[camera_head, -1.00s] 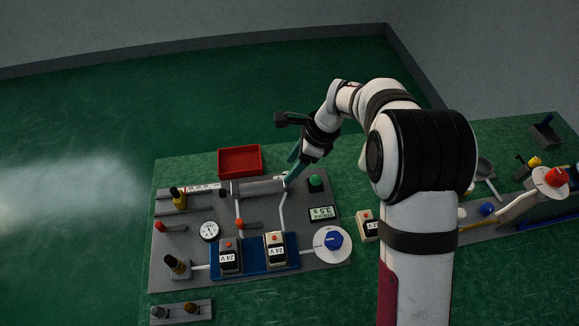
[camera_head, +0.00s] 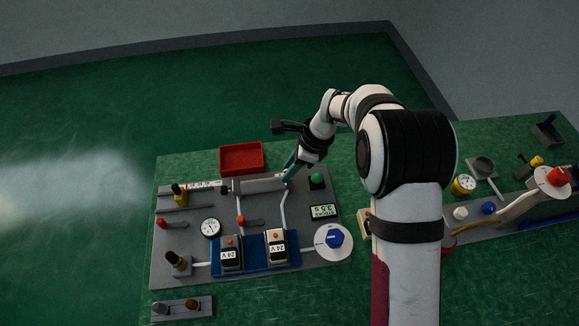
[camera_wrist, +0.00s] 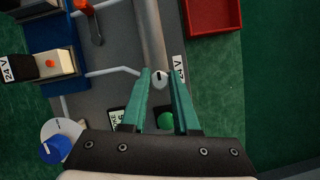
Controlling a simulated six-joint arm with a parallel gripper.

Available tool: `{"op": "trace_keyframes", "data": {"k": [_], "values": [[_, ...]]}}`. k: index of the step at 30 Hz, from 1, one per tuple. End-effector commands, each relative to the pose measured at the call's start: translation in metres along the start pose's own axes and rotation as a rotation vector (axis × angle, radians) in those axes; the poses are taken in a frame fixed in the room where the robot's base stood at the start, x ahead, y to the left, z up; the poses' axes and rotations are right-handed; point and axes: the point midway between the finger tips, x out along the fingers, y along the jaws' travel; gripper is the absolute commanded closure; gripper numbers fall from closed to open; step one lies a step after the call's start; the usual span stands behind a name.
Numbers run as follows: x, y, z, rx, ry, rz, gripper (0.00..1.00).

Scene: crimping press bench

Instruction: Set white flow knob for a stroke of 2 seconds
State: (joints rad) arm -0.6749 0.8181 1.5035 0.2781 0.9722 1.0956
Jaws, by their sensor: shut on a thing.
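The white flow knob (camera_wrist: 160,77) shows in the wrist view as a small round white cap with a dark mark, at the end of the grey cylinder (camera_wrist: 150,35). My gripper (camera_wrist: 160,74) has its two green fingers on either side of it, shut on it. In the head view my gripper (camera_head: 290,173) reaches down to the cylinder's right end and mostly hides the knob. The stroke display (camera_head: 323,211) lies to the right on the grey panel and seems to read 3.5 s, upside down.
A green button (camera_head: 316,180) sits close to my gripper; it also shows near a finger in the wrist view (camera_wrist: 165,121). A blue knob on a white dial (camera_head: 334,239), 24 V blocks (camera_head: 276,245) and a gauge (camera_head: 210,228) share the panel. A red tray (camera_head: 241,157) stands behind.

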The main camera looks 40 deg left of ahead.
Motion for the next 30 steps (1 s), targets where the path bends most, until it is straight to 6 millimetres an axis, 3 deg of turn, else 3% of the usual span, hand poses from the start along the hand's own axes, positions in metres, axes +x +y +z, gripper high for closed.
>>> {"op": "trace_keyframes", "data": {"k": [11, 30], "values": [[-0.0005, -0.0006, 0.0001, -0.079, -0.001, 0.033, 1.0], [-0.0003, -0.0027, 0.0007, -0.606, 0.0, 0.251, 1.0]]}}
